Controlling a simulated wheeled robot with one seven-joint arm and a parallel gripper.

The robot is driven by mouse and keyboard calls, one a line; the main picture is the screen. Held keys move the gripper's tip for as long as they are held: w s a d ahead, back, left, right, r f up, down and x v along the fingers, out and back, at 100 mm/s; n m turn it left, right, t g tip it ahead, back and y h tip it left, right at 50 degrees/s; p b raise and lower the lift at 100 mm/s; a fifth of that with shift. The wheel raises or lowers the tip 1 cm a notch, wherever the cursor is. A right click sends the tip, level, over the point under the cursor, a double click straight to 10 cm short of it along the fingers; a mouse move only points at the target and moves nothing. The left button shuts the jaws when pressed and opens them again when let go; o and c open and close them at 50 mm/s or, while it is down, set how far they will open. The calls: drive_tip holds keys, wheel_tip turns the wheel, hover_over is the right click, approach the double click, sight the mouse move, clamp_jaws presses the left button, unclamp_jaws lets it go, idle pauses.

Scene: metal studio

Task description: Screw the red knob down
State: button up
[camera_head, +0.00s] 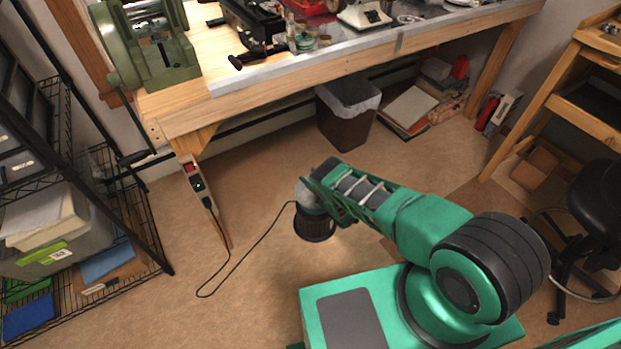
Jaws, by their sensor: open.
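The arm (400,210) in front is mine, green and dark grey. It reaches left from its mount and ends in a dark, downward-facing cylinder (315,222) above the floor. I see no gripper fingers in this view.
A wooden workbench (300,93) spans the back, with a green machine (160,55) and a black tool (255,20) on it. A wire shelf (140,230) stands left. A dark bin (345,130) is under the bench. A black cord (240,262) crosses open floor.

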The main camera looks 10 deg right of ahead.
drive_tip(key=shift+w+a, duration=0.15)
drive_tip(key=shift+w, duration=0.1)
drive_tip(key=c, duration=1.1)
drive_tip(key=shift+o, duration=0.2)
drive_tip(key=shift+h, duration=0.3)
drive_tip(key=m+h, duration=0.1)
drive_tip(key=h, duration=0.1)
drive_tip(key=d+m+t+h, duration=0.1)
drive_tip(key=m+t+h, duration=0.1)
drive_tip(key=m+h, duration=0.1)
drive_tip(key=shift+w+d+h, duration=0.2)
drive_tip(key=shift+d+h, duration=0.05)
drive_tip(key=shift+h, duration=0.05)
